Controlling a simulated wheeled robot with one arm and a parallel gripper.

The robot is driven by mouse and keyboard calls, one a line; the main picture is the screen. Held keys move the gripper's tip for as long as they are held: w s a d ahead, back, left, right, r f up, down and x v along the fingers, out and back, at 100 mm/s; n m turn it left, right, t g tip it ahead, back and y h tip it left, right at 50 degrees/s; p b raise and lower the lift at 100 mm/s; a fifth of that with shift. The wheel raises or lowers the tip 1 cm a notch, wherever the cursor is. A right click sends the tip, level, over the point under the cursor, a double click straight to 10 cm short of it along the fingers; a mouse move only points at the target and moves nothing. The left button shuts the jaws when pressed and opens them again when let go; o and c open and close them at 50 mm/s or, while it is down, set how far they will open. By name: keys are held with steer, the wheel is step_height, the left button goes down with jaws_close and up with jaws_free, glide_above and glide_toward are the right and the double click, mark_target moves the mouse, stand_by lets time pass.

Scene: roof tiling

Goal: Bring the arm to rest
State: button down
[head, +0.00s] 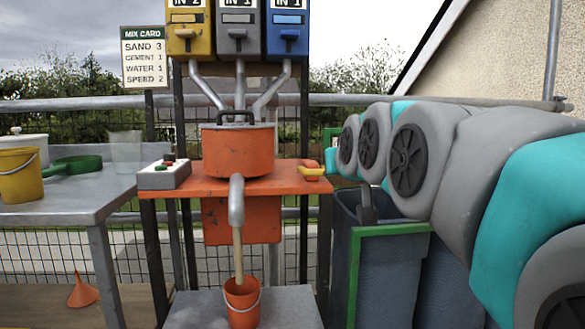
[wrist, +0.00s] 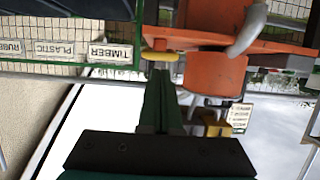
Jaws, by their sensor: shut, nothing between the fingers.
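My gripper (wrist: 162,75) shows in the wrist view as two dark green fingers closed together, with nothing between them. My grey and teal arm reaches in from the right in the head view. The gripper itself cannot be made out there. In the wrist view, which looks upside down, the fingertips lie in line with a yellow piece (wrist: 162,56) at the edge of the orange mixer stand. Whether they touch it cannot be told. In the head view the yellow piece (head: 313,172) sits at the right end of the orange stand (head: 290,186).
An orange mixer (head: 238,150) stands under several hoppers, its spout above an orange bucket (head: 242,302). A grey table (head: 90,195) with a yellow bucket (head: 18,175) stands left. A green-rimmed bin (head: 385,270) stands below my arm. Labels such as TIMBER (wrist: 111,53) show in the wrist view.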

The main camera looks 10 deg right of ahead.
steer(key=s+f+g+p, duration=0.35)
steer(key=s+f, duration=0.35)
steer(key=f, duration=0.3)
steer(key=s+f+g+p, duration=0.3)
steer(key=s+f+g, duration=0.25)
steer(key=f, duration=0.35)
steer(key=s+f+g+p, duration=0.2)
steer(key=s+f, duration=0.3)
steer(key=s, duration=0.6)
steer(key=s+f+g+p, duration=0.1)
steer(key=s+f+g, duration=0.4)
steer(key=s, duration=0.7)
steer(key=shift+s+f+p, duration=0.15)
steer(key=shift+s+p, duration=0.15)
steer(key=shift+p, duration=0.05)
